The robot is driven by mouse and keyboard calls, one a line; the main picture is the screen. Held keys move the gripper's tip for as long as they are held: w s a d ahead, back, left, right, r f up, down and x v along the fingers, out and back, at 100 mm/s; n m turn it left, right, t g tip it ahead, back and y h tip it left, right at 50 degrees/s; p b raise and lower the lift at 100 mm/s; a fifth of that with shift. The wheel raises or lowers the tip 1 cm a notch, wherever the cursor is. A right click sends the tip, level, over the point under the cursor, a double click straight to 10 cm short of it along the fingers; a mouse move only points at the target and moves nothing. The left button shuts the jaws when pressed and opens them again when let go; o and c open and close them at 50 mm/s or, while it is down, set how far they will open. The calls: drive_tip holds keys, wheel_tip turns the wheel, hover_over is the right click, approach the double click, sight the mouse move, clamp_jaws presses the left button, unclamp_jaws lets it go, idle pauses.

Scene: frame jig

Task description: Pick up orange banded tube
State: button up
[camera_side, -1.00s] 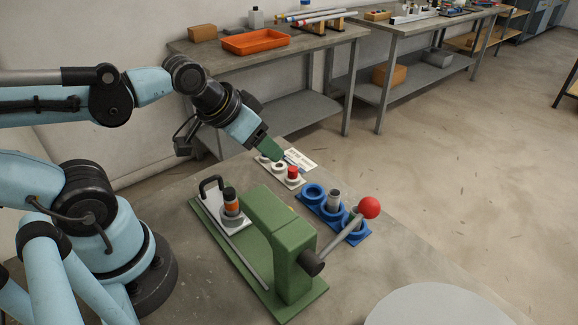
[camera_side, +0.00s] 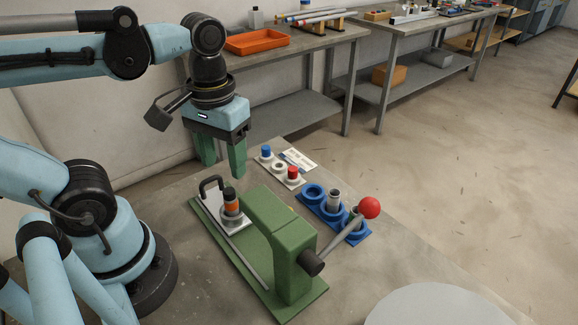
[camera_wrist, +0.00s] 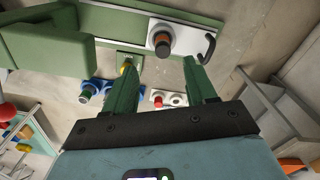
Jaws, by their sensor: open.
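The orange banded tube (camera_side: 231,205), dark at the top with an orange band, stands upright in a grey collar on the white sliding plate (camera_side: 212,203) of the green press. It also shows in the wrist view (camera_wrist: 162,42), beyond my fingertips and a little right of the middle. My gripper (camera_side: 221,172) is open and empty, with its green fingers pointing down. In the side view it is above and behind the tube, apart from it. The wrist view shows both fingers (camera_wrist: 163,72) spread, with nothing between the tips.
The green press body (camera_side: 278,245) stands close to the tube, with a red-knobbed lever (camera_side: 369,208). A black bent handle (camera_side: 210,185) rises beside the tube. A blue holder (camera_side: 318,204) and a white holder with blue and red caps (camera_side: 280,167) stand behind the press.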

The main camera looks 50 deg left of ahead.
sight(229, 191)
drive_tip(key=shift+w+a+f, duration=0.1)
drive_tip(key=shift+a+f, duration=0.05)
drive_tip(key=shift+f, duration=2.1)
drive_tip(key=shift+w+a+f, duration=0.1)
drive_tip(key=shift+f, duration=2.15)
clamp_jaws()
